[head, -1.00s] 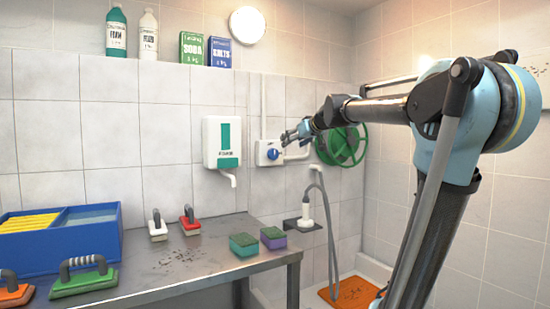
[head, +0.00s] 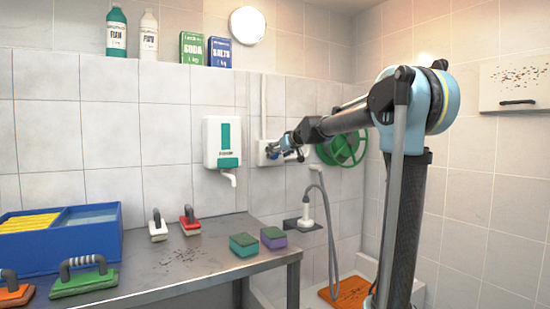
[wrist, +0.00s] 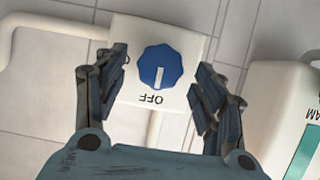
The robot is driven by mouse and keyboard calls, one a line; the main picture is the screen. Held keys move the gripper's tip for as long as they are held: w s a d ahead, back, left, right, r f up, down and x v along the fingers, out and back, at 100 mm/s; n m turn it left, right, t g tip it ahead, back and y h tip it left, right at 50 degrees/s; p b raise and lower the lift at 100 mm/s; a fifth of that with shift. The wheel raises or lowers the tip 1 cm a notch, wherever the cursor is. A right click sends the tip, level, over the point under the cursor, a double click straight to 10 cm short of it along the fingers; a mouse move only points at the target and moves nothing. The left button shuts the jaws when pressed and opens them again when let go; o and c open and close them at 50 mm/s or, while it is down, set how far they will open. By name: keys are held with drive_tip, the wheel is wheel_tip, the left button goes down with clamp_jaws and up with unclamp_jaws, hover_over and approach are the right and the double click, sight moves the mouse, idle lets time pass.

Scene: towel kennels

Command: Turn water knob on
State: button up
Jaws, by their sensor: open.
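The blue water knob (wrist: 160,68) sits on a white wall box (wrist: 187,40) in the wrist view. The knob has a white pointer line, and the word OFF on the box appears upside down beside the line's end. My gripper (wrist: 161,84) is open, with one finger on each side of the knob and box; I cannot tell how deep the fingers reach. In the head view my gripper (head: 277,149) is in front of the white box (head: 263,158), and the knob is mostly hidden behind it.
A white dispenser (head: 222,142) hangs left of the box. A green hose reel (head: 347,148) is on the wall to the right. A steel table (head: 185,262) below holds a blue bin (head: 62,246), brushes and sponges. A grey hose (head: 329,225) hangs below the reel.

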drive_tip(key=shift+x, duration=1.4)
drive_tip(key=c, duration=1)
drive_tip(key=shift+c, duration=0.3)
